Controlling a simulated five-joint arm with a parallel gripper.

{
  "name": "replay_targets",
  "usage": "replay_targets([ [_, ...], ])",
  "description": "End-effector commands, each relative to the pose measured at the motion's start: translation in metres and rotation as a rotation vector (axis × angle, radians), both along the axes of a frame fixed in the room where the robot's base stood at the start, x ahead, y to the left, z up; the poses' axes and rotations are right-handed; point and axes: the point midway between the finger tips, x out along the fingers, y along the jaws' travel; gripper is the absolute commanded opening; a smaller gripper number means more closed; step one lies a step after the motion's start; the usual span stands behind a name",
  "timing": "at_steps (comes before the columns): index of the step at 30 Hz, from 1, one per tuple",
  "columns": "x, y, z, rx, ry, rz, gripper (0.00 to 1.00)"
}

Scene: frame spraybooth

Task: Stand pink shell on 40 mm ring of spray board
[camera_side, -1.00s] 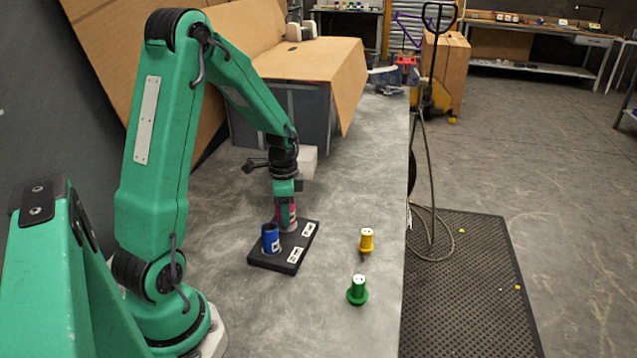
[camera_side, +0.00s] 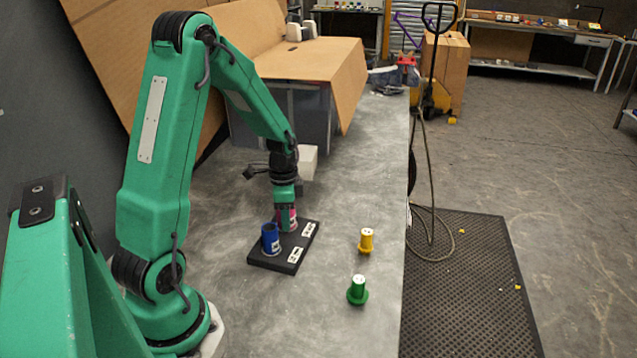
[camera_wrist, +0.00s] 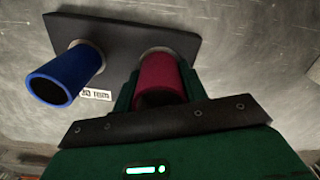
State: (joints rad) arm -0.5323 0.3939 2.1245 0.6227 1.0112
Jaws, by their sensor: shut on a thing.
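The pink shell (camera_side: 288,219) is upright at the far part of the black spray board (camera_side: 277,263), its lower end at or just above a ring. The ring's size label cannot be read for certain. In the wrist view the pink shell (camera_wrist: 159,78) shows between my jaws, with a pale ring edge at its board end. My gripper (camera_side: 285,208) is shut on the pink shell from above. A blue shell (camera_side: 270,238) stands on the board's nearer ring; it also shows in the wrist view (camera_wrist: 65,75), left of the pink one.
A yellow flanged piece (camera_side: 366,240) and a green flanged piece (camera_side: 357,290) stand on the grey table right of the board. A cardboard-topped box (camera_side: 310,65) stands behind. The table between is clear.

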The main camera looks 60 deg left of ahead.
Motion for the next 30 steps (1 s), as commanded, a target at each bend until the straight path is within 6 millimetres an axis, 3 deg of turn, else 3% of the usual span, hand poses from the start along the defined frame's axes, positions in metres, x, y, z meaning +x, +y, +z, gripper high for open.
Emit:
replay_targets([
  [5,0.000,0.000,0.000,0.000,0.000,0.000,0.18],
  [6,0.000,0.000,0.000,0.000,0.000,0.000,0.48],
  [9,0.000,0.000,0.000,0.000,0.000,0.000,0.68],
  [22,0.000,0.000,0.004,0.000,0.000,0.000,0.68],
  [30,0.001,0.000,0.027,0.002,-0.003,0.000,0.68],
])
